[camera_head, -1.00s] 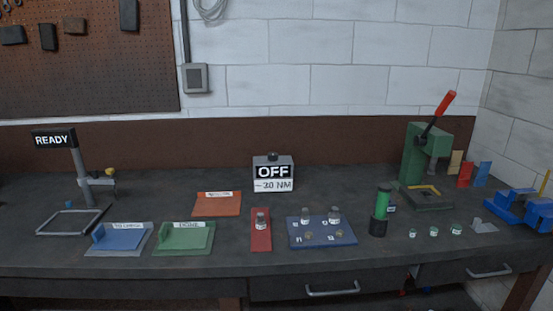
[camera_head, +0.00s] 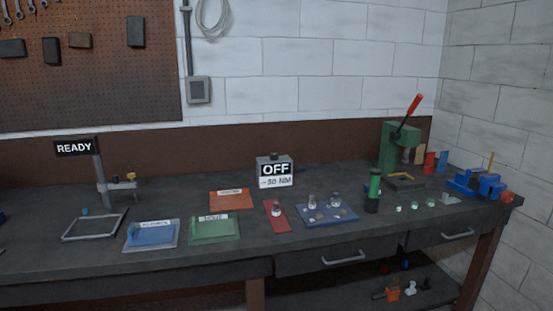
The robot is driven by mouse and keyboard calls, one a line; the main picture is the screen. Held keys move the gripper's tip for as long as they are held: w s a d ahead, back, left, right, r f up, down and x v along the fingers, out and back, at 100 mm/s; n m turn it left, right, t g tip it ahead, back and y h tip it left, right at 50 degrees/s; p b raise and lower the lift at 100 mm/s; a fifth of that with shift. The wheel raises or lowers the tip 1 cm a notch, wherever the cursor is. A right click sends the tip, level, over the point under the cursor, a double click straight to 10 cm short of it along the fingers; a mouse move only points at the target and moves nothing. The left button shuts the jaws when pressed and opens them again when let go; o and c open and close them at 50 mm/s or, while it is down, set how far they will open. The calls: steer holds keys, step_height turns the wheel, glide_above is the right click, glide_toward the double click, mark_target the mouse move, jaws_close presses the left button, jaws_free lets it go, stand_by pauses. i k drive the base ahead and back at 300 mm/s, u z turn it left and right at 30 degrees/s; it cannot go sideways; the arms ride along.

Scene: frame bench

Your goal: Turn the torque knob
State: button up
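A small grey-white box (camera_head: 276,183) stands at the back middle of the bench. Its face has a black panel reading "OFF" and a line below that looks like "~30 NM". A small dark knob (camera_head: 274,156) sits on top of the box; its turn angle is too small to read. The box stands upright against the brown back panel. My gripper is not in view.
The dark bench (camera_head: 300,237) holds a blue tray (camera_head: 150,235), a green tray (camera_head: 214,229), a red strip (camera_head: 274,221) and a blue plate (camera_head: 343,215) with small parts. A green press (camera_head: 392,150) and blue vise (camera_head: 465,185) stand right. A READY sign (camera_head: 74,148) stands left.

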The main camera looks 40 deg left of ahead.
mark_target(273, 156)
steer(key=k, duration=1.4)
steer(key=u, duration=4.35)
steer(key=i, duration=0.1)
steer(key=z, duration=3.1)
steer(key=i, duration=1)
steer(key=u, duration=0.05)
